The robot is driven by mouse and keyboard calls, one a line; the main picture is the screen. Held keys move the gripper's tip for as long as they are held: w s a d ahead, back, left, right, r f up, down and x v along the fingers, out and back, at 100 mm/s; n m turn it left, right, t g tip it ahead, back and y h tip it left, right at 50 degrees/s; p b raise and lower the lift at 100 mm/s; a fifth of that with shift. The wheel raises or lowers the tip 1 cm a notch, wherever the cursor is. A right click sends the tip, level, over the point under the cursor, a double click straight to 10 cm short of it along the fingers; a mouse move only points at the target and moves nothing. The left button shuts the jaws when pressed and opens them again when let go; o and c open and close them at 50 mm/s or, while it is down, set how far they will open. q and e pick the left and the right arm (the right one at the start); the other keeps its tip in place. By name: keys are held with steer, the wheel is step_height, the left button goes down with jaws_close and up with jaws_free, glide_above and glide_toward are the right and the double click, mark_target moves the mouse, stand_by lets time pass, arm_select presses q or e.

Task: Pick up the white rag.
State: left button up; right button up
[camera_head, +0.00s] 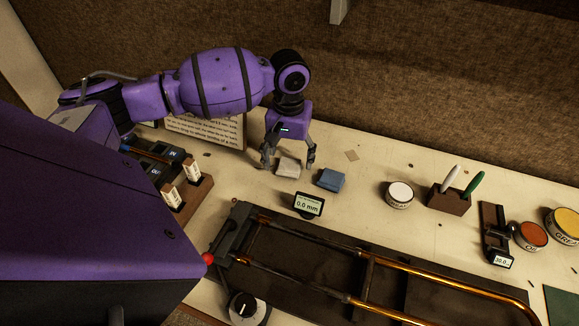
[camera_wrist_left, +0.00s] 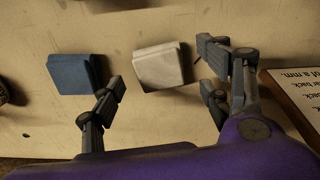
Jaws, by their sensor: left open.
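The white rag (camera_head: 289,166) is a small folded pale cloth lying on the bench, left of the blue cloth. In the left wrist view the white rag (camera_wrist_left: 160,66) shows between and a little beyond my finger ends. My left gripper (camera_head: 287,163) is open and empty, pointing down with one finger on each side of the rag. In the left wrist view its fingertips (camera_wrist_left: 163,62) are apart, the right one close to the rag's edge. I cannot tell how high the tips are above the bench. My right gripper is not in view.
A folded blue cloth (camera_head: 330,179) lies close on the right. A text board (camera_head: 208,130) stands close on the left, behind my arm. A 0.0 mm display (camera_head: 308,204) sits in front. Bare bench lies behind the cloths.

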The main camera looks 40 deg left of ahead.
arm_select(q)
steer(key=shift+f, duration=0.65)
steer(key=c, duration=1)
steer(key=shift+c, duration=0.2)
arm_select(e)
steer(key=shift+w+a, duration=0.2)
arm_select(q)
steer(key=shift+r, duration=0.15)
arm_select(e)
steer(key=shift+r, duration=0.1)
arm_select(q)
steer(key=shift+r, duration=0.6)
steer(key=s+d+r+p, duration=0.2)
steer(key=s+d+r, duration=0.6)
steer(key=d+r, duration=0.3)
steer(key=shift+s+r, duration=0.3)
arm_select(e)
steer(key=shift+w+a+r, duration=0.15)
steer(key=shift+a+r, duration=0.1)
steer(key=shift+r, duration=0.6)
